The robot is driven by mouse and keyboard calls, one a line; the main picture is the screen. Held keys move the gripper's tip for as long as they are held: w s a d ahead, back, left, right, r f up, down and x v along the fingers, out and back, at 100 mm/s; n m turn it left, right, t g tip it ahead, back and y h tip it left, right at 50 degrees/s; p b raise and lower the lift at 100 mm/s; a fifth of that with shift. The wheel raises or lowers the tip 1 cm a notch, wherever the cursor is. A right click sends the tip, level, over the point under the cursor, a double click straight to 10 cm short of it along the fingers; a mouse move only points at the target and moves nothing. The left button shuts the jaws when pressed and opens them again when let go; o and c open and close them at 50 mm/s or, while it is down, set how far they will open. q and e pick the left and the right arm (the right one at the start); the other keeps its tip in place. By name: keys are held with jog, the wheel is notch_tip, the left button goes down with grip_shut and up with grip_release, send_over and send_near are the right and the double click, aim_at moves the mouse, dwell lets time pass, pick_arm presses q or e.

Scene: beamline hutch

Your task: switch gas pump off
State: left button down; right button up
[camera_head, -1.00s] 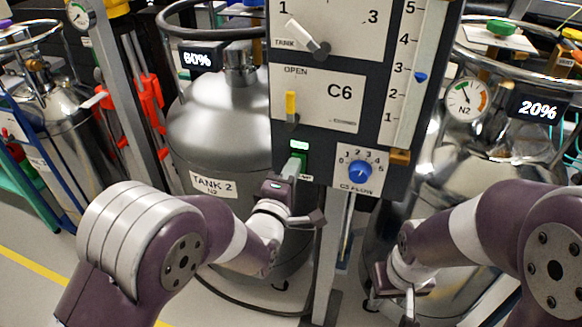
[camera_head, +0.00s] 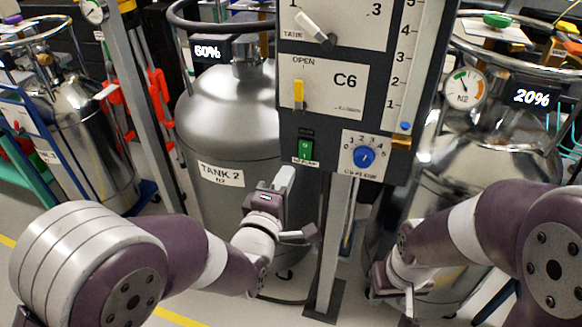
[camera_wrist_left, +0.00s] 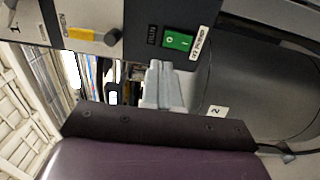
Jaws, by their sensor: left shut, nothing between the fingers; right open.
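The pump switch (camera_head: 305,150) is a green rocker low on the dark control panel. It also shows in the left wrist view (camera_wrist_left: 178,40), with I and O marks and a pump label beside it. The small run lamp (camera_head: 306,132) above it is dark. My left gripper (camera_head: 286,178) is shut and empty, below and left of the switch and apart from it. Its closed grey fingers (camera_wrist_left: 165,85) point toward the panel in the left wrist view. My right gripper (camera_head: 394,296) is open and empty, low in front of the right tank.
A blue flow knob (camera_head: 364,156) sits right of the switch. A yellow lever (camera_head: 298,94) is above, under OPEN. The flow gauge's blue marker (camera_head: 405,126) is at the scale's bottom. TANK 2 (camera_head: 225,130) stands behind my left gripper; a post supports the panel.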

pick_arm(q)
jog(key=v, duration=0.4)
jog(key=shift+r, duration=0.4)
